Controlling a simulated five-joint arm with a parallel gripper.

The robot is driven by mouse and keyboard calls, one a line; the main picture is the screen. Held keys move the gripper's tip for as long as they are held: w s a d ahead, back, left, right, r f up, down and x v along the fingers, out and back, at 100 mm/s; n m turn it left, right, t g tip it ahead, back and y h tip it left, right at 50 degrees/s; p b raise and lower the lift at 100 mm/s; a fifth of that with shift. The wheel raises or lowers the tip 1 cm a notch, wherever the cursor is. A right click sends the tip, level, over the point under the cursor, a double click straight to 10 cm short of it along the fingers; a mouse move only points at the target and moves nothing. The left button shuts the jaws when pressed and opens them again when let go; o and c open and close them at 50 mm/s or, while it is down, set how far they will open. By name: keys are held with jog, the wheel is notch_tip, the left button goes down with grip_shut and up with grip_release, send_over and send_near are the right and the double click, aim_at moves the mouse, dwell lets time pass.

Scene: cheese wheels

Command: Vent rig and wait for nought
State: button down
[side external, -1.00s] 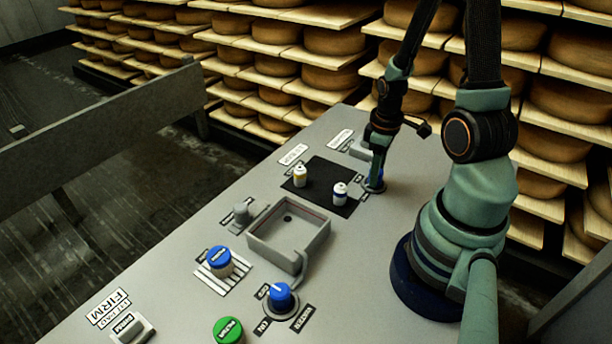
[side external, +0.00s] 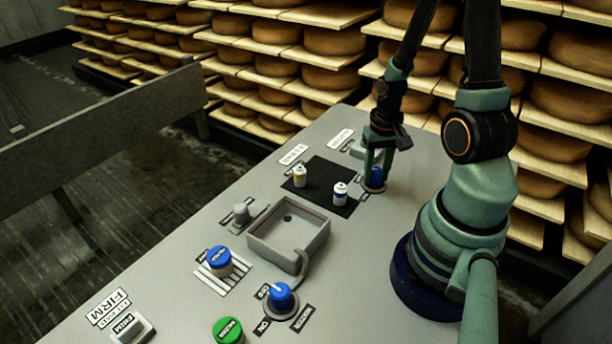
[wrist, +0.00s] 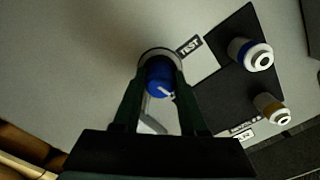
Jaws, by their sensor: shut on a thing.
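My gripper (side external: 376,172) is at the far right of the grey panel, its fingers pointing down. It is shut on a blue knob (wrist: 160,79), with one finger on each side. The knob sits in a round grey collar (wrist: 158,54) and has a white pointer mark, toward the lower right in the wrist view. A label reading TEST (wrist: 190,45) is beside it. A white bottle with a blue band (side external: 340,193) and a white bottle with a yellow band (side external: 300,176) stand upright on a black mat (side external: 322,171).
A square grey basin (side external: 262,230) with a drain hole is at mid-panel, a curved spout at its near corner. Nearer are another blue knob (side external: 281,296), a blue-topped button (side external: 220,260), a green button (side external: 228,330) and a rocker switch (side external: 131,326). Cheese shelves (side external: 300,40) line the back.

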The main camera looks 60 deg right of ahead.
aim_at(377, 170)
jog(key=shift+m, duration=1.1)
jog(key=shift+c, duration=2.2)
grip_release()
jog(key=shift+r, duration=0.1)
notch_tip(377, 170, up, 12)
jog(key=w+a+r+n+t, duration=0.2)
jog(key=a+r+n, duration=0.3)
jog(key=a, duration=0.3)
jog(key=w+a+r+n+t, duration=0.3)
jog(key=w+a+r+n, duration=0.2)
jog(key=a, duration=0.4)
jog(key=shift+w+r+n+t, duration=0.3)
jog(key=shift+r+n, duration=0.3)
jog(key=shift+r, duration=0.05)
